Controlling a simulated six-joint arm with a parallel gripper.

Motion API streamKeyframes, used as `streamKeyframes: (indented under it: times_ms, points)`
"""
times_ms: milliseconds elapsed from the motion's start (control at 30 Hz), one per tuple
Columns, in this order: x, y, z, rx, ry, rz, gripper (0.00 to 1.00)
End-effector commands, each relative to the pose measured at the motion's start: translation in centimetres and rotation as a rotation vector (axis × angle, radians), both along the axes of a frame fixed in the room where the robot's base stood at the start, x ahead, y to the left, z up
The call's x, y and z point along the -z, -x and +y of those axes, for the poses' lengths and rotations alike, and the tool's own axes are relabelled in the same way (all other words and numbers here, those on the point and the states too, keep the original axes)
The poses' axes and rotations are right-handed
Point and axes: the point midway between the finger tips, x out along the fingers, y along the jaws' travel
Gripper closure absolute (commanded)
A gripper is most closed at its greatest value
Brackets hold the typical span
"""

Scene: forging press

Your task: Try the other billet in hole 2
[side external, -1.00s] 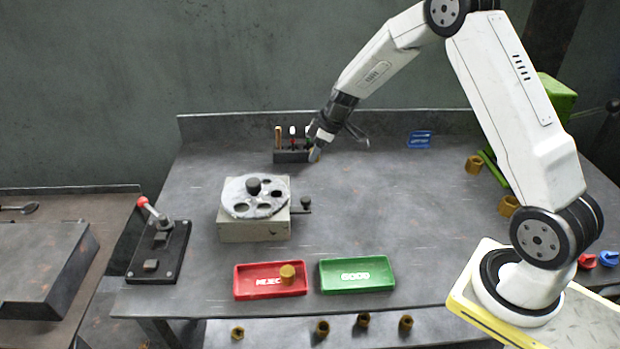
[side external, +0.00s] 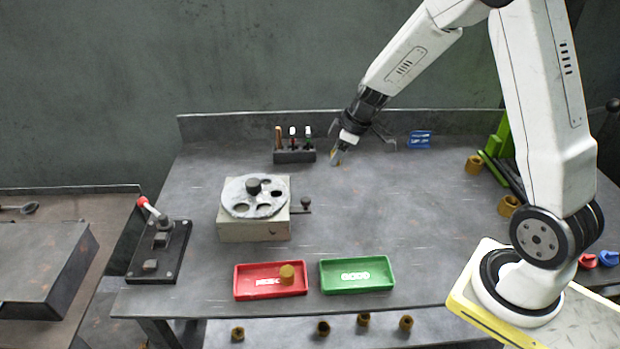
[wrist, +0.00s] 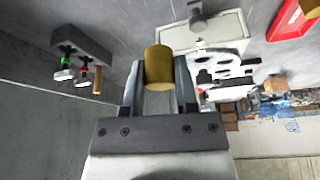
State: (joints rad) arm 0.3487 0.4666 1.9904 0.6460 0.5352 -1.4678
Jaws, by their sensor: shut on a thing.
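My gripper (side external: 338,157) is at the back of the bench, right of the tool rack, fingers angled down. In the wrist view my gripper (wrist: 159,85) is shut on a brass-coloured cylindrical billet (wrist: 159,66), one finger on each side. The round grey hole plate (side external: 238,190), with several holes and a dark centre knob, sits on a beige block (side external: 254,231) to the left, well apart from my gripper. I cannot read which hole is number 2. Another billet (side external: 287,274) stands in the red reject tray (side external: 244,289).
A green tray (side external: 357,287) is empty. The tool rack (side external: 294,156) stands at the back left of my gripper. A red-knobbed lever fixture (side external: 160,250) is at far left. The bench between my gripper and the trays is clear.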

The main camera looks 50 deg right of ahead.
Motion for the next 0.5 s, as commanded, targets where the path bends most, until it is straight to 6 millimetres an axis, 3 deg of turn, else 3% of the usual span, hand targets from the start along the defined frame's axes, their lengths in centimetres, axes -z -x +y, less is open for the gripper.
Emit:
streamKeyframes:
  times_ms: [500]
  points:
    - [-0.03,-0.25,0.26,-0.003,0.001,-0.001,1.0]
